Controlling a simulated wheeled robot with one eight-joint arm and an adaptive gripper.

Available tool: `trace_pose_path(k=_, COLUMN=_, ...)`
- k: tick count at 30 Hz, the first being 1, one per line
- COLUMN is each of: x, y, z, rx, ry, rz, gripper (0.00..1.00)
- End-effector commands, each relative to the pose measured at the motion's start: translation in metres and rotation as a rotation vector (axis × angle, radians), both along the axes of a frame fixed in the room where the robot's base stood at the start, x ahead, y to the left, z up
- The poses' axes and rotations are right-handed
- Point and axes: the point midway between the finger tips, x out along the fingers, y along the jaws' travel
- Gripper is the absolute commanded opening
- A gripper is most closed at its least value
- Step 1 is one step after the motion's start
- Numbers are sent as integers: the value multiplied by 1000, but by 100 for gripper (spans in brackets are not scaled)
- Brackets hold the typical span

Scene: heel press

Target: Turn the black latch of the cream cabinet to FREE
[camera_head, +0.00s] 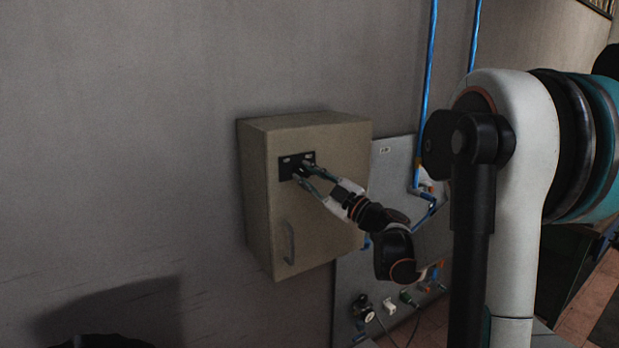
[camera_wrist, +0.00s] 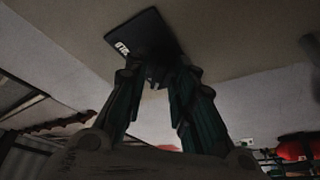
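The cream cabinet (camera_head: 310,220) is fixed to the wall, with its door shut and a grey handle (camera_head: 289,243) low on the door. A black latch plate (camera_head: 286,168) with small white labels sits high on the door; it also shows in the wrist view (camera_wrist: 137,35). My gripper (camera_head: 304,173) is at the plate, its two fingers reaching to the latch. In the wrist view the fingers (camera_wrist: 158,82) stand on both sides of a dark part, likely the latch knob. The fingers hide most of the latch, and I cannot tell its setting or whether they grip it.
A grey panel (camera_head: 400,165) with blue pipes (camera_head: 428,90), valves and gauges stands on the wall right of the cabinet, behind my arm. The wall left of the cabinet is bare.

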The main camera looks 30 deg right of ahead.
Motion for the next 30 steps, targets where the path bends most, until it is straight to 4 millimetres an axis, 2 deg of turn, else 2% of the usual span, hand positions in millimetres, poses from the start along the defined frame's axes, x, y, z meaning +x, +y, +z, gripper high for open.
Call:
trace_pose_path(k=9, x=0, y=0, z=0, rx=1, ry=0, rz=0, gripper=31)
trace_pose_path(k=13, x=-7, y=-3, z=-2, rx=1, ry=0, rz=-1, gripper=31)
trace_pose_path(k=17, x=-25, y=-10, z=-7, rx=2, ry=0, rz=-4, gripper=31)
trace_pose_path(k=24, x=-71, y=-26, z=-21, rx=1, ry=0, rz=-4, gripper=31)
trace_pose_path(k=30, x=-98, y=-34, z=-29, rx=1, ry=0, rz=-3, gripper=31)
